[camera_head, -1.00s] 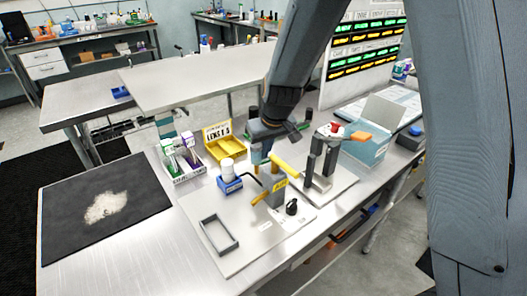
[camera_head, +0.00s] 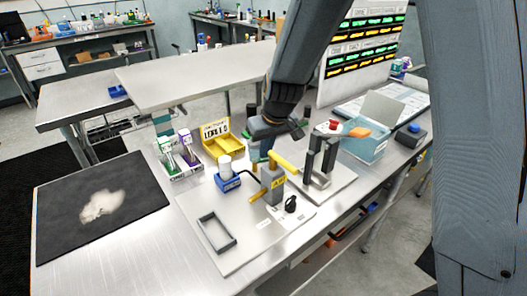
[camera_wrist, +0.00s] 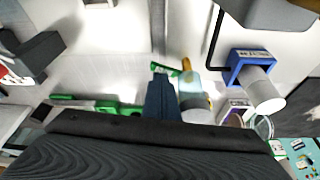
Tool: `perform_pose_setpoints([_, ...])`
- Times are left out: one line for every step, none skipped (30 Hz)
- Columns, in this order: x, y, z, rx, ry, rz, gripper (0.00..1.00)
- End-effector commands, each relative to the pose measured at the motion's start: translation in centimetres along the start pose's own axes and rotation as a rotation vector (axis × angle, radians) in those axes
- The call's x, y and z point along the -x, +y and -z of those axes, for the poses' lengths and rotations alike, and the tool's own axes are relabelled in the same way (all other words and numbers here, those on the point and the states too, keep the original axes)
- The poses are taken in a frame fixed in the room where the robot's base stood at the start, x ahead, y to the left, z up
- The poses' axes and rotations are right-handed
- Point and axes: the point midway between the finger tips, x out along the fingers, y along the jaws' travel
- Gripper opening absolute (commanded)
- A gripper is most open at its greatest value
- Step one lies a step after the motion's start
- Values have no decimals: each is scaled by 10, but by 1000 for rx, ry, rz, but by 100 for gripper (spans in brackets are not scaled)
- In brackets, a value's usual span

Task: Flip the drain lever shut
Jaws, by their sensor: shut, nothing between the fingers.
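A grey block (camera_head: 272,177) with a yellow label stands on a pale plate (camera_head: 240,262). One yellow lever (camera_head: 284,161) slants from its top, and a smaller yellow lever (camera_head: 257,195) sticks out low on its left side. I cannot tell which is the drain lever. My gripper (camera_wrist: 160,80) points down, shut and empty, in the wrist view. In the head view it is behind and above the block, apart from the levers, with its fingertips mostly hidden. A green part (camera_wrist: 165,68) and a bluish bottle-like thing (camera_wrist: 189,86) are close to its fingertips.
A blue holder (camera_head: 228,183) with a white cylinder is left of the block. A dark upright stand (camera_head: 318,160) with a red knob is to the right. A rectangular frame (camera_head: 215,232) lies in front, and a yellow bin (camera_head: 222,146) stands behind. The front-left plate is mostly clear.

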Motion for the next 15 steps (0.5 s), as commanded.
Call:
perform_pose_setpoints([0,1,-2,0,0,0,0])
perform_pose_setpoints([0,1,-3,0,0,0,0])
perform_pose_setpoints([0,1,-5,0,-1,0,0])
perform_pose_setpoints([0,1,-6,0,-1,0,0])
perform_pose_setpoints([1,1,-7,0,-1,0,0])
perform_pose_setpoints([2,1,-8,0,-1,0,0])
perform_pose_setpoints([2,2,-9,0,-1,0,0])
perform_pose_setpoints([2,2,-10,0,-1,0,0])
perform_pose_setpoints([3,1,-12,0,-1,0,0])
perform_pose_setpoints([3,1,-13,0,-1,0,0])
perform_pose_setpoints([4,1,-14,0,-2,0,0])
perform_pose_setpoints([4,1,-16,0,-2,1,0])
perform_pose_setpoints([5,1,-17,0,-1,1,0])
perform_pose_setpoints([5,1,-18,0,-1,0,0])
perform_pose_setpoints([6,0,-18,0,-1,1,0])
